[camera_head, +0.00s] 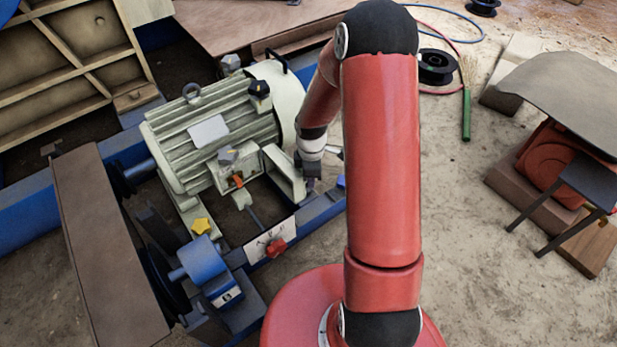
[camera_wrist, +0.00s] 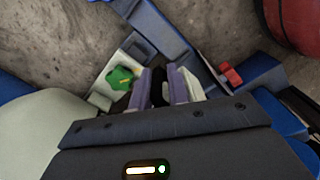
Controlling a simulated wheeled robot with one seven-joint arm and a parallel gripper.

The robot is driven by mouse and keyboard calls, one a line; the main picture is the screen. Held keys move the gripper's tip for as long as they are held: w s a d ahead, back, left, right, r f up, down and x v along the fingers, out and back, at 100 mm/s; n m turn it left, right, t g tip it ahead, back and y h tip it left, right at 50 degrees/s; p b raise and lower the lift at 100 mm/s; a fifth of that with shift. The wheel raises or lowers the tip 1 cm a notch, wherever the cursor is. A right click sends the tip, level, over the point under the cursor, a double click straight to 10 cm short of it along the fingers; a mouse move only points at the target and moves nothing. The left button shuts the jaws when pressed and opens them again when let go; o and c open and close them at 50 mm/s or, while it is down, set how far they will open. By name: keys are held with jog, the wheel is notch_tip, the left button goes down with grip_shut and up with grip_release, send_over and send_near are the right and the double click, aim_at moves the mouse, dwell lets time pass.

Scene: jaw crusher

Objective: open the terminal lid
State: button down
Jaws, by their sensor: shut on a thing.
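The grey-green electric motor (camera_head: 215,135) lies on a blue frame and has a terminal box (camera_head: 237,178) on its near side. The terminal lid (camera_head: 287,178), a pale hollow plate, stands out from the box's right side, so the box interior shows. My gripper (camera_head: 311,184) is at the lid's right edge, partly hidden by my red arm. In the wrist view my gripper (camera_wrist: 163,88) has its purple fingers close together on the lid; their exact contact is hard to see. A pale part, likely the lid (camera_wrist: 190,84), shows beside the fingers.
A blue unit (camera_head: 205,265) stands at lower left. The blue frame rail (camera_head: 318,211) runs under the gripper. Bare floor (camera_head: 465,215) lies to the right.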

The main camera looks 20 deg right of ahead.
jog(key=shift+w+a+r, duration=0.1)
jog(key=shift+w+a, duration=0.15)
jog(key=shift+w, duration=0.1)
jog(key=c, duration=1.5)
grip_release()
jog(key=shift+s, duration=0.1)
notch_tip(320, 180, up, 8)
jog(key=shift+f+p, duration=0.15)
jog(key=shift+p, duration=0.7)
